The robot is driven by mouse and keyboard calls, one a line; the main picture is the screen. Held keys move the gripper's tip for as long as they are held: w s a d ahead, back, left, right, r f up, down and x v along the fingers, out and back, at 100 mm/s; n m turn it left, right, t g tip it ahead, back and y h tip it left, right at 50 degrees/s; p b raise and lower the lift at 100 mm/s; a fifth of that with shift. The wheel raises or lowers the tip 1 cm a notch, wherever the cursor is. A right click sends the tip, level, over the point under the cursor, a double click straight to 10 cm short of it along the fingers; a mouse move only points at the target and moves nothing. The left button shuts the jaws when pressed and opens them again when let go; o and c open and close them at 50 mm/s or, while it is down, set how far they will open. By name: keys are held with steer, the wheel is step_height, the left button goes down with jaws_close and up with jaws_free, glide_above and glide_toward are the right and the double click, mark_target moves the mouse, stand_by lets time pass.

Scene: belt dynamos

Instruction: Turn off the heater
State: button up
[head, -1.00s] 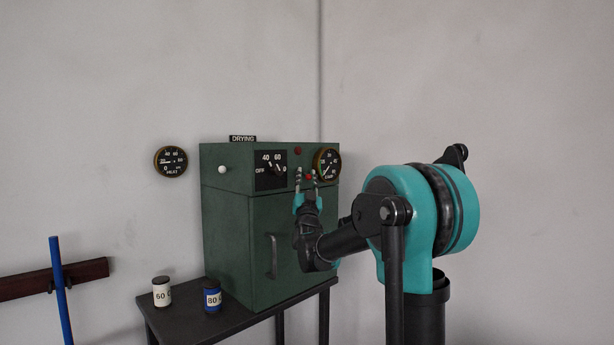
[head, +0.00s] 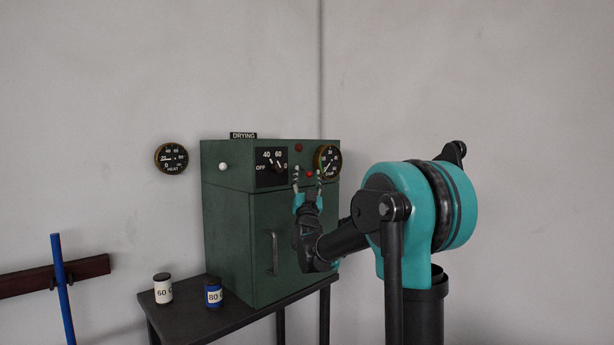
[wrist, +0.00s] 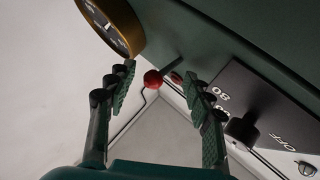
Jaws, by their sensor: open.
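The panel also shows in the wrist view (wrist: 270,95), with OFF and 80 readable and a black knob (wrist: 243,129). A small red ball (wrist: 152,79) on a dark stem stands out from the cabinet front, right of the panel in the head view. My gripper (head: 308,172) is open in front of the cabinet's upper right. In the wrist view its fingers (wrist: 158,78) stand either side of the red ball, without visible grip.
A brass-rimmed gauge (head: 327,161) is close right of my gripper. A white knob (head: 223,167) is on the cabinet's left, and a handle (head: 274,253) on its door. A white jar (head: 163,289) and blue jar (head: 213,293) stand on the dark table (head: 180,322). A HEAT gauge (head: 171,159) hangs on the wall.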

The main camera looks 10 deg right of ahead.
steer(key=v, duration=1.1)
steer(key=shift+s+a, duration=0.1)
steer(key=s+f+n+g+y, duration=0.2)
steer(key=s+f+g, duration=0.15)
steer(key=f, duration=0.55)
steer(key=s+f+n+g+y, duration=0.1)
steer(key=s+f+g, duration=0.3)
steer(key=f, duration=0.5)
steer(key=s+f+n+g+y, duration=0.2)
steer(key=f+g, duration=0.3)
steer(key=f, duration=0.4)
steer(key=s+d+f+g+h, duration=0.1)
steer(key=s+d+f+g, duration=0.2)
steer(key=s+f, duration=0.5)
steer(key=s+d+f+g, duration=0.3)
steer(key=s+f+g, duration=0.3)
steer(key=s, duration=0.9)
step_height(320, 180, down, 4)
steer(key=shift+r+m+h, duration=0.2)
steer(key=shift+m+h, duration=0.1)
steer(key=shift+h, duration=0.1)
steer(key=shift+d, duration=0.1)
